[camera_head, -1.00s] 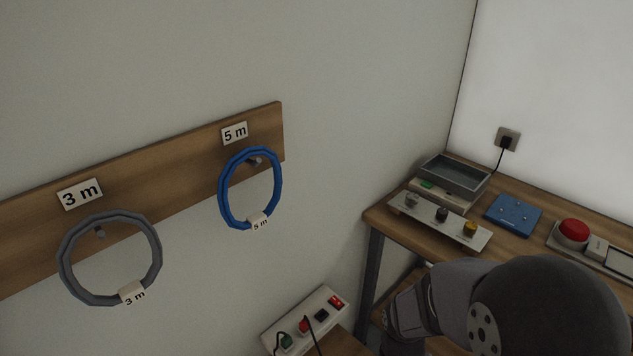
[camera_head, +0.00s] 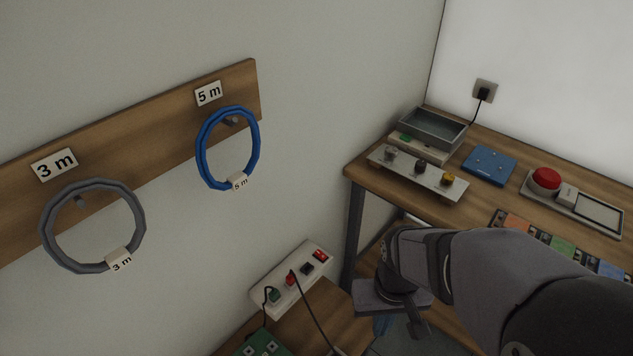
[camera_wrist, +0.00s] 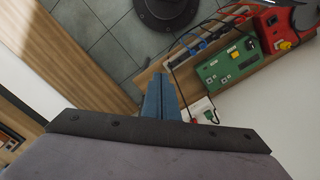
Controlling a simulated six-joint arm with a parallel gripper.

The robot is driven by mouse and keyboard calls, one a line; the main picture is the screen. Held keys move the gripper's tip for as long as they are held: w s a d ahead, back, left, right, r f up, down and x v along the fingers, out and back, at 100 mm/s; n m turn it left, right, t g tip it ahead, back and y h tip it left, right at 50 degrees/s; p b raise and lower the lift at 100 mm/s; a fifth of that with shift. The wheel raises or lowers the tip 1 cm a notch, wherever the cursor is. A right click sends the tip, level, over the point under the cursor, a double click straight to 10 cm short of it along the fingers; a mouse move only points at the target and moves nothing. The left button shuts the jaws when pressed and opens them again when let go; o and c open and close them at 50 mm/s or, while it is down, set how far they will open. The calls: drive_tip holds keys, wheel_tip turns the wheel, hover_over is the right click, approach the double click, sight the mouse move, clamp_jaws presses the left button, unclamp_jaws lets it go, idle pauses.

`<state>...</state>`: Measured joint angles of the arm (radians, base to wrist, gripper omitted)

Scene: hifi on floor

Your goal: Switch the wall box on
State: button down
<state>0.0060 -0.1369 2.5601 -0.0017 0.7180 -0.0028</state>
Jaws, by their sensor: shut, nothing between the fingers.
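The wall box (camera_head: 272,299) is a white strip low on the wall in the head view. I cannot tell the rocker's position. My gripper (camera_head: 383,326) hangs to the right of the box in the head view, apart from it in the picture, with its blue fingers partly hidden. In the wrist view the blue fingers (camera_wrist: 160,82) are together and empty. A white box with a red part (camera_wrist: 203,108), apparently the wall box, shows just right of them.
A workbench (camera_head: 470,215) with a button, tray and panels stands at the right. Cable coils (camera_head: 228,148) hang on a wooden board. Loose cables (camera_head: 318,318) cross below the box.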

drive_tip(key=s+d+f+m+g+b, duration=0.1)
drive_tip(key=s+d+f+b, duration=0.15)
drive_tip(key=f+b, duration=0.5)
drive_tip(key=s+d+f+m+g+b, duration=0.1)
drive_tip(key=s+d+f+g+b, duration=0.3)
drive_tip(key=f, duration=0.7)
drive_tip(key=w+d+f+m+t+b, duration=0.1)
drive_tip(key=d+f+b, duration=0.1)
drive_tip(key=f+b, duration=0.6)
drive_tip(key=w+d+f+n+t+h+b, duration=0.1)
drive_tip(key=w+d+f+n+t+b, duration=0.1)
drive_tip(key=w+d+f, duration=0.5)
drive_tip(key=w+d+f+n+t+b, duration=0.1)
drive_tip(key=w+d+f+t+b, duration=0.15)
drive_tip(key=w+f, duration=0.4)
drive_tip(key=w+a+r+n+t+y, duration=0.2)
drive_tip(key=w+a+n+t, duration=0.15)
drive_tip(key=w, duration=0.55)
drive_tip(key=w+a+r+n+t+y, duration=0.25)
drive_tip(key=w+t, duration=0.25)
drive_tip(key=w, duration=0.4)
drive_tip(key=a+r+n+t+y, duration=0.1)
drive_tip(key=a+r+y, duration=0.3)
drive_tip(key=a+r, duration=0.2)
drive_tip(key=w+a+r+n+t+y, duration=0.1)
drive_tip(key=a+r+y, duration=0.3)
drive_tip(key=r, duration=0.6)
drive_tip(key=shift+w+a+r+n+t+y, duration=0.2)
drive_tip(key=shift+a+n+t+y, duration=0.25)
drive_tip(key=shift+a, duration=0.6)
